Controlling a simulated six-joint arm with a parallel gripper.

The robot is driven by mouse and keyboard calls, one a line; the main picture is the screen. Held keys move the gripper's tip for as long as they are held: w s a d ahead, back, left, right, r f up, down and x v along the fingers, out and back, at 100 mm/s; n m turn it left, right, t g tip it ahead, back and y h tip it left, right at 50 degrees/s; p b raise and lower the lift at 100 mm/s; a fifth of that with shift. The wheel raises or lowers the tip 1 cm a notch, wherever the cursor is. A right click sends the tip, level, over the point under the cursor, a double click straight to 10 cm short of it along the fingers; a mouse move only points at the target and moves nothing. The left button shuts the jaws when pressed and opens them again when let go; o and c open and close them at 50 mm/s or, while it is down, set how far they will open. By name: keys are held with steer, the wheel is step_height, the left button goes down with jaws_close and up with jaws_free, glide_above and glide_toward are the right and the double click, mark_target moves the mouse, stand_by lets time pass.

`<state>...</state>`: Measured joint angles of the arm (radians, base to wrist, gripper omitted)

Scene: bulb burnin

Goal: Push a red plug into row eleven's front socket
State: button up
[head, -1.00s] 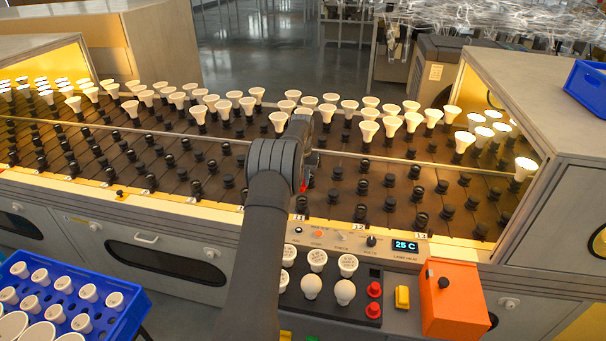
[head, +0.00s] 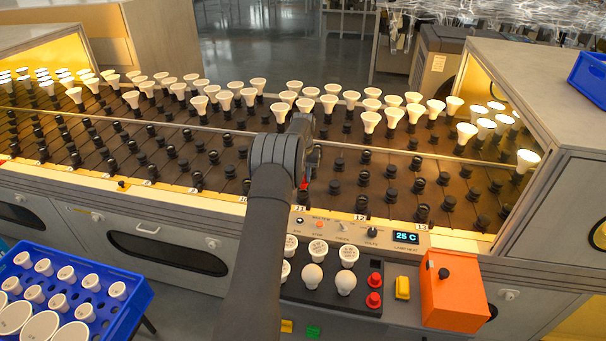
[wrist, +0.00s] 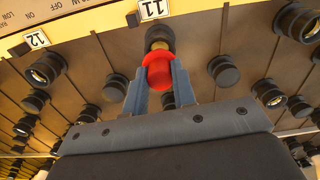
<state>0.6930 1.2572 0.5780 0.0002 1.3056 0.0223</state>
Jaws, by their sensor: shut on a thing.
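My gripper (wrist: 153,88) is shut on a red plug (wrist: 158,72) in the wrist view. The plug's brass-coloured tip (wrist: 160,46) points at the dark front socket (wrist: 161,35) beside the label 11 (wrist: 154,8). A little brass shows between the red collar and the socket; whether the tip is partly inside I cannot tell. In the head view my gripper (head: 311,166) is over the front edge of the rack, and a bit of the red plug (head: 304,184) shows below it.
Neighbouring black sockets (wrist: 224,70) stand close on both sides. Rows of white bulbs (head: 370,121) stand farther back. Two spare red plugs (head: 374,300) sit in a dark holder by the orange box (head: 455,290). A blue crate (head: 128,300) of bulbs is at left.

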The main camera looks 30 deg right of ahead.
steer(key=shift+f, duration=1.45)
steer(key=o, duration=1)
steer(key=shift+o, duration=0.2)
step_height(320, 180, up, 17)
steer(key=shift+r, duration=0.2)
steer(key=shift+f, duration=0.1)
step_height(320, 180, down, 17)
steer(key=shift+f, duration=0.2)
steer(key=shift+r, duration=0.2)
